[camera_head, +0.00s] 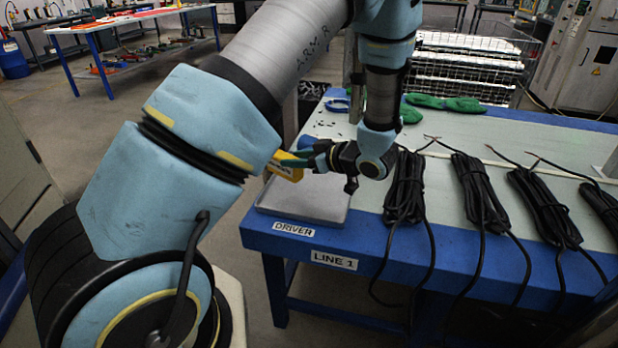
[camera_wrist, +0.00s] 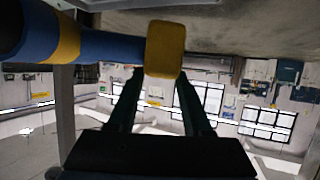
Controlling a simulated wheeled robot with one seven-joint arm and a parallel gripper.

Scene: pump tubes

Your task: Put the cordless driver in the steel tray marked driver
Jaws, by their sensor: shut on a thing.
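The steel tray (camera_head: 330,205) lies at the near left corner of the blue-edged table, above a label (camera_head: 293,229) reading DRIVER. My gripper (camera_head: 303,160) is shut on the cordless driver (camera_head: 284,167), whose yellow end shows at the tray's back left. Part of the driver is hidden by my fingers and arm. In the wrist view the driver (camera_wrist: 165,50) shows its yellow end by my fingertips, and its blue body with a yellow band stretches left. I cannot tell whether the driver touches the tray.
Several black cable bundles (camera_head: 405,190) lie right of the tray and hang over the front edge. Green gloves (camera_head: 445,102) and a blue ring (camera_head: 337,105) lie farther back. A LINE 1 label (camera_head: 334,260) is on the table edge. A wire basket (camera_head: 465,65) stands behind.

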